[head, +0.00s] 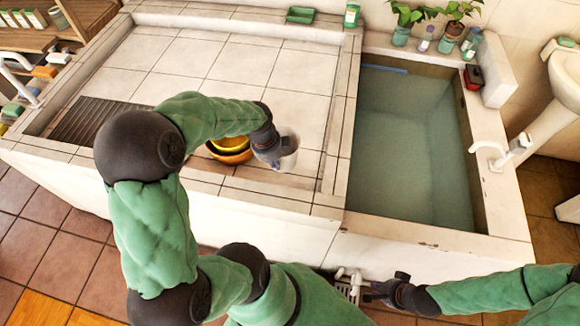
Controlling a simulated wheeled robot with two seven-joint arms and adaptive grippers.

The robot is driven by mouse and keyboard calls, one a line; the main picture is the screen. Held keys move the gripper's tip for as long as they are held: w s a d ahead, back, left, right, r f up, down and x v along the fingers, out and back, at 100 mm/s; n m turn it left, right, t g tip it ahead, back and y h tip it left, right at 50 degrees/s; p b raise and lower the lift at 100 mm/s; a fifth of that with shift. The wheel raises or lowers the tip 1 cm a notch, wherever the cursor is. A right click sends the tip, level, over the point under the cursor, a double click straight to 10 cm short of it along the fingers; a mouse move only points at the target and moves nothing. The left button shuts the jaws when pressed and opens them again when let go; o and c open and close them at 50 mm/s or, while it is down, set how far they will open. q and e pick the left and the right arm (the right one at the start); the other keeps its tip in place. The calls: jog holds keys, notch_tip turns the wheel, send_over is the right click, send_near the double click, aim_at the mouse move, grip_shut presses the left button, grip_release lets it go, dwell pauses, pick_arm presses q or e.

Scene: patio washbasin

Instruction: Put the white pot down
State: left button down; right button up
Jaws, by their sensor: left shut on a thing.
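The white pot (289,155) is at my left gripper (277,152), which is shut on it, over the front part of the tiled counter (215,60). The gripper partly hides the pot. I cannot tell whether the pot's base touches the tiles. My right gripper (374,291) is low in front of the basin wall, far from the pot. It is too small and dark to tell whether its fingers are open.
Yellow and orange bowls (232,157) sit just left of the pot, partly behind my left arm. A water-filled basin (408,145) lies to the right. Plants (452,28) and bottles stand at its back edge. Bare tiles are free behind the pot.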

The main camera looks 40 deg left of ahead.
pick_arm(q)
jog(key=w+f+b, duration=0.2)
jog(key=w+f, duration=0.3)
jog(key=f, duration=0.1)
jog(key=shift+w+d, duration=0.1)
jog(key=shift+w, duration=0.25)
jog(key=shift+w+f+b, duration=0.2)
jog(key=shift+f, duration=0.6)
jog(key=shift+w+f+b, duration=0.15)
jog(key=shift+f+b, duration=0.05)
jog(key=shift+f, duration=0.6)
jog(key=shift+f, duration=0.15)
jog(key=c, duration=1.4)
grip_release()
jog(key=r+p, duration=0.1)
jog(key=r, duration=0.2)
jog(key=s+r+p, duration=0.1)
jog(key=r, duration=0.2)
jog(key=r+p, duration=0.1)
jog(key=r, duration=0.2)
jog(key=shift+s+a+r, duration=0.25)
jog(key=shift+s+a, duration=0.1)
jog(key=shift+s+r, duration=0.15)
jog(key=shift+r, duration=0.4)
